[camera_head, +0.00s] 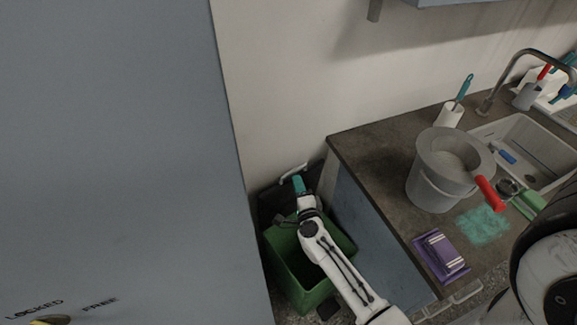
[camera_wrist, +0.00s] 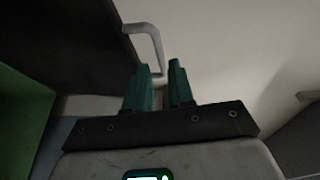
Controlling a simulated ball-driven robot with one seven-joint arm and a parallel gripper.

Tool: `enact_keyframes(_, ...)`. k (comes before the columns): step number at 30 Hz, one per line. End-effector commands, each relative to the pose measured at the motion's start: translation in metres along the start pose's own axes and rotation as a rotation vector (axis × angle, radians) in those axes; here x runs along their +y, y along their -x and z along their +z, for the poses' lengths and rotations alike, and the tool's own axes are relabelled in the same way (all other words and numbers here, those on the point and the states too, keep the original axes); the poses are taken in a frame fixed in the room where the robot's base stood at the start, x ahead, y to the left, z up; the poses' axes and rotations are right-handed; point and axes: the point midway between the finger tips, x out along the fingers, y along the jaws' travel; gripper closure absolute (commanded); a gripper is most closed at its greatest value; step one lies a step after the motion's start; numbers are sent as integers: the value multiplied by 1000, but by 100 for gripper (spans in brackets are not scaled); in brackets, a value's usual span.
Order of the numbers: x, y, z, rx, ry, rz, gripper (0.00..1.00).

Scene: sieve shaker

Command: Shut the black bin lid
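The green bin (camera_head: 288,270) stands on the floor between the grey-blue cabinet and the counter. Its black lid (camera_head: 270,205) stands raised against the wall behind it and fills the upper left of the wrist view (camera_wrist: 75,40). A pale bar handle (camera_head: 292,171) sticks out from the lid's edge; it also shows in the wrist view (camera_wrist: 152,40). My gripper (camera_head: 298,181) is at the lid's upper edge, just below the handle. In the wrist view its teal fingers (camera_wrist: 158,68) are apart, with the handle's lower end seen in or behind the gap. Contact cannot be told.
The grey-blue cabinet (camera_head: 110,140) closes off the left. The counter (camera_head: 370,160) stands close on the right, carrying a grey bucket (camera_head: 435,185), a purple sponge pack (camera_head: 441,254) and a teal powder patch (camera_head: 482,224). The wall is just behind the lid. My arm passes over the bin.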

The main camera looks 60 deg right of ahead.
Motion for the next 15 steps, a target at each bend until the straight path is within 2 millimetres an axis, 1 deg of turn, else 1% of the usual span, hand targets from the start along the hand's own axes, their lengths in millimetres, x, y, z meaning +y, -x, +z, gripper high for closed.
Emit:
enact_keyframes(1, -1, -10, 0, 1, -1, -3, 77)
enact_keyframes(3, 0, -24, 0, 1, -1, -3, 77)
enact_keyframes(9, 0, -59, 0, 0, 0, -2, 77)
enact_keyframes(12, 1, -72, 0, 0, 0, -1, 77)
enact_keyframes(15, 1, -80, 0, -1, 1, -1, 77)
